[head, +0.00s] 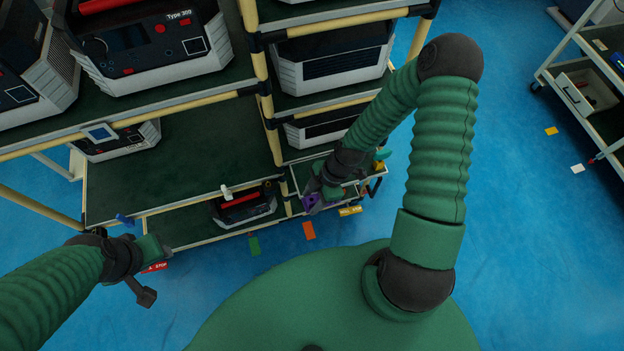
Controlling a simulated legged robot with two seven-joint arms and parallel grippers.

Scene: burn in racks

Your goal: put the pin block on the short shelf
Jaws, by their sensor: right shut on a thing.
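My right gripper (316,199) reaches down at the lower right part of the rack and is shut on a small purple piece (310,201). The piece is mostly hidden by the gripper, so I cannot tell for sure that it is the pin block. Below and around it is a low, short dark green shelf (303,176) in the narrow right bay; I cannot tell whether the piece touches it. My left gripper (152,268) hangs empty-looking in front of the rack's lower left; its finger opening is not clear.
A black unit with a red handle (244,205) stands on the lower shelf. Coloured cards, including an orange one (308,230), lie on the blue floor. A cart (590,95) stands at right.

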